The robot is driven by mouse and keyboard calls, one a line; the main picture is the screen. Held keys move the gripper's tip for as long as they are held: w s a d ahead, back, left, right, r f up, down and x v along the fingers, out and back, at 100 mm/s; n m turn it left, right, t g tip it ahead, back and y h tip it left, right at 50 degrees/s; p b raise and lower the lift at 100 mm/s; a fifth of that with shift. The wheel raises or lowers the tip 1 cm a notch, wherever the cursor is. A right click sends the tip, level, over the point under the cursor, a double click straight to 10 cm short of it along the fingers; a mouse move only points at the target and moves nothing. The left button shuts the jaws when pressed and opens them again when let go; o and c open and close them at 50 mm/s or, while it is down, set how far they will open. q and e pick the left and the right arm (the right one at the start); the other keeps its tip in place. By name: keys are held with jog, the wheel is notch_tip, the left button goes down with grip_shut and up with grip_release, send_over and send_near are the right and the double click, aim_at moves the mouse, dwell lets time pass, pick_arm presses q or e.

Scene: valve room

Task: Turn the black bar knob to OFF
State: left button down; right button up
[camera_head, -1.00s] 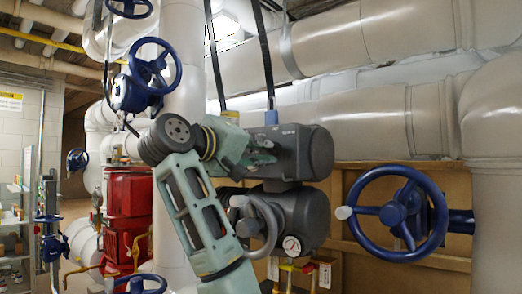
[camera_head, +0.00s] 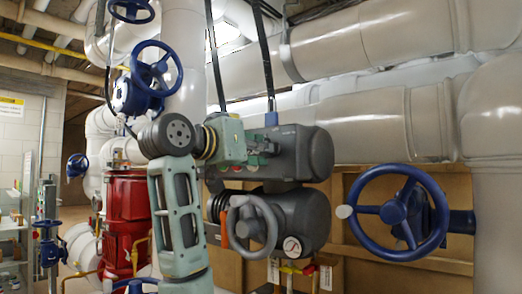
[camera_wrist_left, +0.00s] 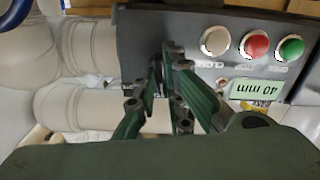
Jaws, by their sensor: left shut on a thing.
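My left gripper (camera_head: 268,146) reaches from the left to the dark grey actuator housing (camera_head: 305,150) in the head view. In the left wrist view its green fingers (camera_wrist_left: 174,62) are close together at the dark face of the housing (camera_wrist_left: 145,30). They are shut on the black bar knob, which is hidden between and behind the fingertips. I cannot read which mark the knob points to. The picture is upside down there: a white button (camera_wrist_left: 215,41), a red button (camera_wrist_left: 254,44) and a green button (camera_wrist_left: 291,47) sit right of the fingers. My right gripper is not in view.
A large blue handwheel (camera_head: 432,195) stands to the right. A pale vertical pipe (camera_head: 185,50) is behind my arm. A green "40 mm" label (camera_wrist_left: 258,87) is beside the fingers.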

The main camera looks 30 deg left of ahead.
pick_arm(q)
jog(key=shift+m, duration=0.8)
jog(key=c, duration=1.8)
grip_release()
jog(key=shift+c, duration=0.2)
jog(key=shift+s, duration=0.1)
jog(key=s+a, duration=0.1)
jog(key=s, duration=1.1)
jog(key=shift+w+f, duration=0.1)
